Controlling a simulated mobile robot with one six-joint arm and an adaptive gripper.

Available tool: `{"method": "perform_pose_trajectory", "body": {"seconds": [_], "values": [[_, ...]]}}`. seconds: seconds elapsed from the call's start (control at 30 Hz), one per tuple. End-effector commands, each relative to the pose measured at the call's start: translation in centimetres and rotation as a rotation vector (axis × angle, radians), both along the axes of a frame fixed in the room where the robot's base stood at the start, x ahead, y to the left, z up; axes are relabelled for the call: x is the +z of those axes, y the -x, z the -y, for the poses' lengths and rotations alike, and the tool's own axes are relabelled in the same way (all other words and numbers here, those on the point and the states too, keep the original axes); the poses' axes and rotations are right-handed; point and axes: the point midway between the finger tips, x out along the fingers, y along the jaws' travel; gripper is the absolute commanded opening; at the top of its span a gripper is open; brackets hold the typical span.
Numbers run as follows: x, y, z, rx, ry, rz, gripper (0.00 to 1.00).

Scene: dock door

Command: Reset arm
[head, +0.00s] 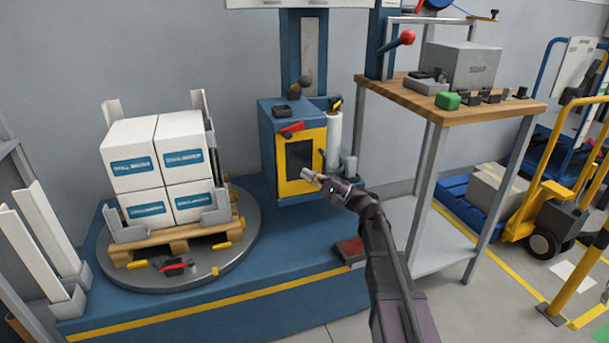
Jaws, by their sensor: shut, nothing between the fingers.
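My gripper (312,178) is shut and empty at the end of my arm, which reaches up from the bottom of the head view. Its fingertips point left. In the picture they lie over the lower part of the yellow-framed door (301,188) of the blue cabinet. I cannot tell from this one view how far the fingertips are from the door, or whether they touch it.
A round turntable (240,245) on the left bears a wooden pallet (160,250) with several white boxes (185,145). A wooden-topped workbench (400,96) stands right of my arm. A yellow pallet truck (555,190) stands at far right. Grey floor shows at lower right.

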Motion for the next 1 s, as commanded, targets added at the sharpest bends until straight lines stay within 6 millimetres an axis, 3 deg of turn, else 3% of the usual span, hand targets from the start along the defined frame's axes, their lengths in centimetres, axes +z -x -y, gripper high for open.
{"method": "perform_pose_trajectory", "body": {"seconds": [0.57,0.77,1.0], "values": [[-0.3,0.4,-0.2,0.003,0.028,0.004,0.00],[-1.5,2.0,-1.0,0.012,0.160,0.018,0.00],[-4.8,5.2,-1.7,0.039,0.442,0.044,0.00]]}}
